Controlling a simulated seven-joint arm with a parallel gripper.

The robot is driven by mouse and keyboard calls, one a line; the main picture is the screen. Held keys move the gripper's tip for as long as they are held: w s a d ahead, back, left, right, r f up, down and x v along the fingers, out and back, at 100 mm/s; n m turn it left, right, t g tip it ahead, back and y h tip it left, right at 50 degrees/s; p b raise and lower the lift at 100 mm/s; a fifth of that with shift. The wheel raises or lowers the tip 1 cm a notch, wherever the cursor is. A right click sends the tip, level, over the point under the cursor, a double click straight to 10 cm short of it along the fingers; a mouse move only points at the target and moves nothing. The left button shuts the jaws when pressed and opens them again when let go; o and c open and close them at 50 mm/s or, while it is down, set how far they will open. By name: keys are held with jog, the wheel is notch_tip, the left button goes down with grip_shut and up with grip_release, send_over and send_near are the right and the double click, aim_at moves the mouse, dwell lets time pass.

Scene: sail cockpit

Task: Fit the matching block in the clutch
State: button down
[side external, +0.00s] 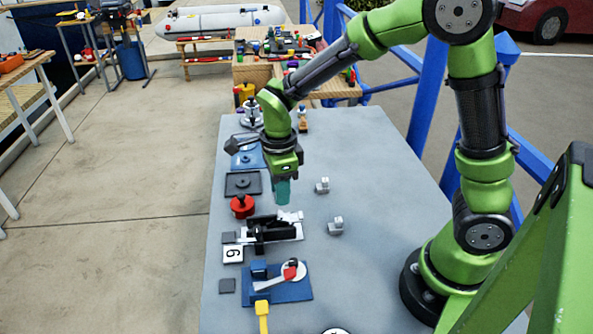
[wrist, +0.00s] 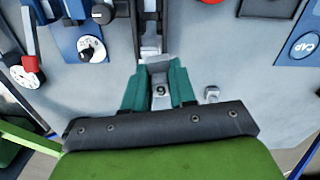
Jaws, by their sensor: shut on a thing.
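My gripper (wrist: 159,84) is shut on a small grey block (wrist: 157,66), held between its teal fingertips. In the side view my gripper (side external: 283,191) points down above the grey table, and the held block is hard to make out there. The clutch, a black and white device (side external: 270,231), lies on the table in front of the gripper, lower in the side picture. In the wrist view the clutch (wrist: 150,25) is a narrow channel ahead of the fingertips. Two more metal blocks stand on the table, one farther (side external: 322,185) and one nearer (side external: 336,226).
A red knob (side external: 242,206), a dark tray (side external: 243,184) and a blue plate with a lever (side external: 285,290) surround the clutch. A tile marked like a 6 (side external: 233,254) lies at the table's left edge. The table's right side is mostly clear.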

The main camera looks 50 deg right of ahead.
jog(key=a, duration=0.1)
jog(key=w+a+f+m, duration=0.1)
jog(key=a, duration=0.1)
jog(key=w+a+m, duration=0.1)
jog(key=shift+w+a+f, duration=0.1)
jog(key=shift+a+f, duration=0.05)
jog(key=shift+f, duration=1.2)
jog(key=shift+f, duration=0.65)
dwell(0.6)
jog(key=shift+r, duration=0.4)
jog(key=shift+f, duration=0.6)
dwell(0.9)
jog(key=shift+r, duration=0.1)
jog(key=shift+r, duration=0.55)
